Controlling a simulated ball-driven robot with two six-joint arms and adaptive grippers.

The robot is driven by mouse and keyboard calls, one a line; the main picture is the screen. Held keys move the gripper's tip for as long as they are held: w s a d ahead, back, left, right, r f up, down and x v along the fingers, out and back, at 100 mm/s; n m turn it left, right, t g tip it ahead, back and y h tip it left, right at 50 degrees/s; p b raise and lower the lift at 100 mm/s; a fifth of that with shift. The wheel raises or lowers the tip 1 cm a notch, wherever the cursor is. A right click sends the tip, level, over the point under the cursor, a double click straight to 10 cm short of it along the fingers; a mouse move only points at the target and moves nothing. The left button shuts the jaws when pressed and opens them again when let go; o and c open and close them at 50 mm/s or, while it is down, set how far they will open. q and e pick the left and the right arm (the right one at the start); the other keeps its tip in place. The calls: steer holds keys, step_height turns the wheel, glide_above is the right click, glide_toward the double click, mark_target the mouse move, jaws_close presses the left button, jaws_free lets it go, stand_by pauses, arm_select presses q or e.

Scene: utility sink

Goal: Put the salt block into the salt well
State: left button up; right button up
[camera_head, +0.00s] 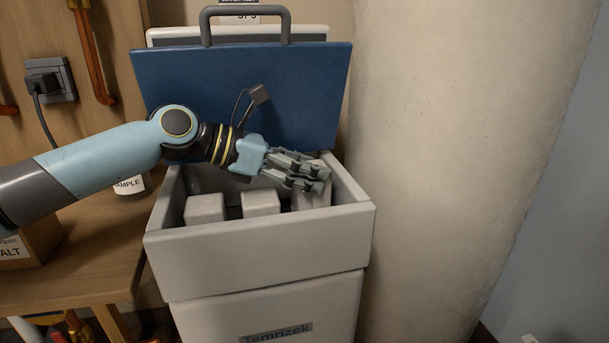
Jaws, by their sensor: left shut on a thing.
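The salt well (255,243) is a pale box with its blue lid (250,85) raised behind it. My left gripper (318,180) reaches in from the left over the right part of the opening. It is shut on a whitish salt block (313,198), which is partly hidden by the fingers and sits within the well's walls. I cannot tell whether this block touches the bottom. Two other pale blocks lie in the well, one at the left (205,208) and one in the middle (261,202). My right gripper is out of view.
A wooden bench (100,245) stands left of the well, with a sample container (130,187) and a box marked salt (30,252). A wide pale cylinder (450,150) stands close on the right. A socket with a cable (50,80) is on the wall.

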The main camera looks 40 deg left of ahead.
arm_select(q)
steer(key=shift+d+f+b, duration=0.15)
steer(key=shift+f+b, duration=0.1)
steer(key=shift+b, duration=0.05)
steer(key=shift+r, duration=0.1)
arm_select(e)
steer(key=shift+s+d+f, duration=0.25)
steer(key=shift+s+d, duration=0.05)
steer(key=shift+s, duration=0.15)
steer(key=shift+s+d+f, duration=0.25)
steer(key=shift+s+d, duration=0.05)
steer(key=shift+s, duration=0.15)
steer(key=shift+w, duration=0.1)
arm_select(q)
steer(key=shift+f, duration=0.65)
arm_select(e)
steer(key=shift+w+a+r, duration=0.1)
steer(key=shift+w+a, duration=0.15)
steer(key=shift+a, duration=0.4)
arm_select(q)
steer(key=o, duration=1.7)
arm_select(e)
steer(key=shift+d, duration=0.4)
